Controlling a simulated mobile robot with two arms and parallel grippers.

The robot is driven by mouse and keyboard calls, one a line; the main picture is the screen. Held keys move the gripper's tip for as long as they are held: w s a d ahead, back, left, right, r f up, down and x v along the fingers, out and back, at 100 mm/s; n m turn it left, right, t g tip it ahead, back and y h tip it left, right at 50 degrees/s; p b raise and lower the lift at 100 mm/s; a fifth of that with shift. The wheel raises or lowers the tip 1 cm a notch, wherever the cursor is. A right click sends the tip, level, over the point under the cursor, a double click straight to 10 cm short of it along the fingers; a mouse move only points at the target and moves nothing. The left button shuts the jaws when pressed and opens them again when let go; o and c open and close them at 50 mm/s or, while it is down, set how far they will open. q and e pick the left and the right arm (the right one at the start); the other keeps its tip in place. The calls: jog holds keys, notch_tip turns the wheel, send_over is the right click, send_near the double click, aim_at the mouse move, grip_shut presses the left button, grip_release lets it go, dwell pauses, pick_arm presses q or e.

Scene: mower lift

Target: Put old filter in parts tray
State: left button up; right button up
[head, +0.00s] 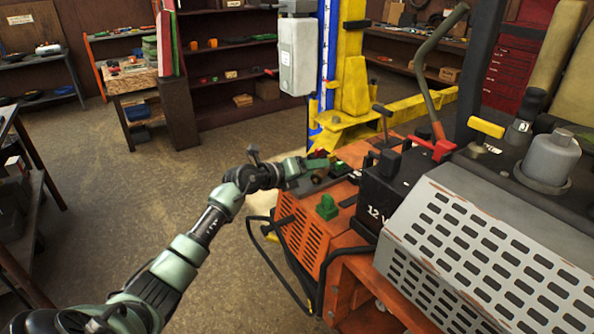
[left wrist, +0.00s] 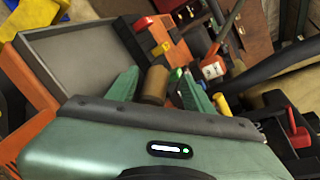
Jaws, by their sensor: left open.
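The old filter, a brown cylinder (left wrist: 155,84), stands between the two green fingertips of my left gripper (left wrist: 158,90) in the left wrist view. The jaws are open, with a gap visible beside the filter. In the head view my left gripper (head: 312,171) is low over the orange mower's deck, and a small brown part of the filter (head: 320,179) shows beside it. A shallow grey tray with a dark rim (left wrist: 82,58), which looks like the parts tray, lies left of the filter in the wrist view. My right gripper is not in view.
The orange mower (head: 298,232) carries a green knob (head: 327,207), a black 12 V battery (head: 384,197) and a perforated grey cover (head: 480,250). A yellow lift post (head: 352,85) stands behind. Floor left of the mower is clear.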

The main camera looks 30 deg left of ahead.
pick_arm(q)
jog(key=b+v, duration=0.2)
jog(key=v, duration=0.9)
jog(key=s+d+r+n+t+y, duration=0.2)
jog(key=s+d+r+n+t, duration=0.4)
jog(key=n, duration=0.5)
jog(key=s+f+n+g+y, duration=0.3)
jog(key=s+f+n+y, duration=0.1)
jog(key=f+n, duration=0.45)
jog(key=s+f+n+g+y, duration=0.4)
jog(key=f+n, duration=0.3)
jog(key=f, duration=0.3)
jog(key=s+d+f+n+g+h, duration=0.1)
jog(key=s+d+f+g+h, duration=0.3)
jog(key=s+d+f, duration=0.5)
jog(key=s+d+f+g+h, duration=0.2)
jog(key=s+d+f+g, duration=0.35)
jog(key=s, duration=0.45)
notch_tip(320, 180, down, 26)
jog(key=s+g, duration=0.2)
jog(key=s, duration=0.1)
jog(key=s+a+f, duration=0.2)
jog(key=s+f, duration=1.3)
jog(key=s, duration=0.1)
jog(key=shift+a+g+b, duration=0.3)
jog(key=shift+g+b, duration=0.05)
